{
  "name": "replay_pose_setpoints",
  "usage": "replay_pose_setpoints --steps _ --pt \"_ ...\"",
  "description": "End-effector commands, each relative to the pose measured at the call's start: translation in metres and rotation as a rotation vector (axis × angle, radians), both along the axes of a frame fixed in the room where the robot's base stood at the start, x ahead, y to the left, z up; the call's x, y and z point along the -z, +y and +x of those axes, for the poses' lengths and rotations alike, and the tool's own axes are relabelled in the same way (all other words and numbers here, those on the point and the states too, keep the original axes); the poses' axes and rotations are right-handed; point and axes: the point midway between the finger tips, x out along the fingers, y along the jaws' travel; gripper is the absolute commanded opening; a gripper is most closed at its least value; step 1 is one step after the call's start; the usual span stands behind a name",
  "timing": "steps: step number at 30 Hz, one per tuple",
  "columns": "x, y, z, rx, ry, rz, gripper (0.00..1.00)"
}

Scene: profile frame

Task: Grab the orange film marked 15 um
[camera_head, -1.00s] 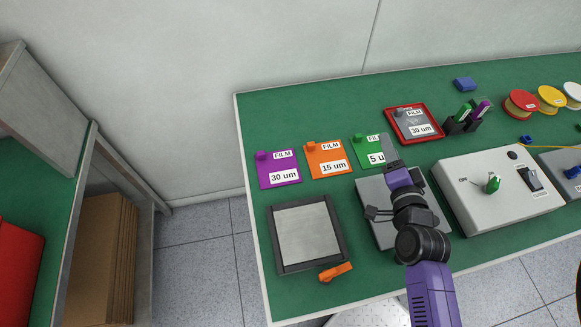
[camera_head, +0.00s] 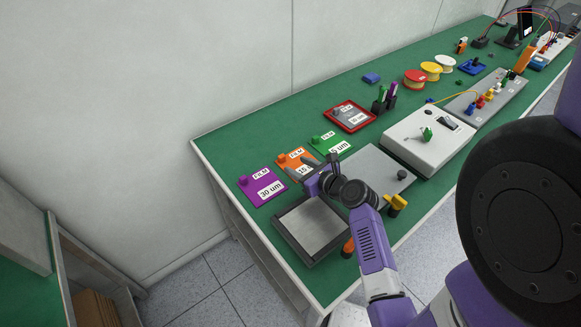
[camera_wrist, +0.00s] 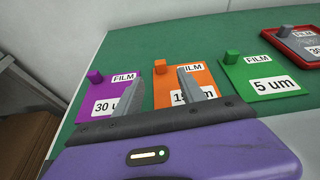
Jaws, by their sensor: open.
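The orange film (camera_head: 285,164) is a flat card marked "FILM" with a small raised orange block at its corner. It lies between the purple film (camera_head: 263,187) and the green film (camera_head: 329,144). My gripper (camera_head: 302,168) is over its near part and hides some of it. In the wrist view the gripper (camera_wrist: 161,76) is open and empty, and its fingers cross the orange film (camera_wrist: 168,86). The right finger covers part of the "15 um" label. The orange block (camera_wrist: 160,66) shows just beyond the fingertips, between them. I cannot tell the height of the fingers above the card.
A square plate with a dark frame (camera_head: 283,235) lies nearest my arm, with a grey panel (camera_head: 372,168) to its right. A red-framed film (camera_head: 372,122) and a white switch box (camera_head: 455,148) stand farther right. The green tabletop behind the films is clear.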

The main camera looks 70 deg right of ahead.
Motion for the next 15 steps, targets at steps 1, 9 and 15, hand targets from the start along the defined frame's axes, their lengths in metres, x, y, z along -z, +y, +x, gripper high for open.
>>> replay_pose_setpoints --steps 1,9,15 --pt "0.0 0.001 0.001 0.005 -0.013 0.025 0.47" --pt "0.006 -0.005 0.012 0.022 -0.039 0.073 0.47" --pt "0.015 -0.015 0.027 0.023 -0.037 0.071 0.47"
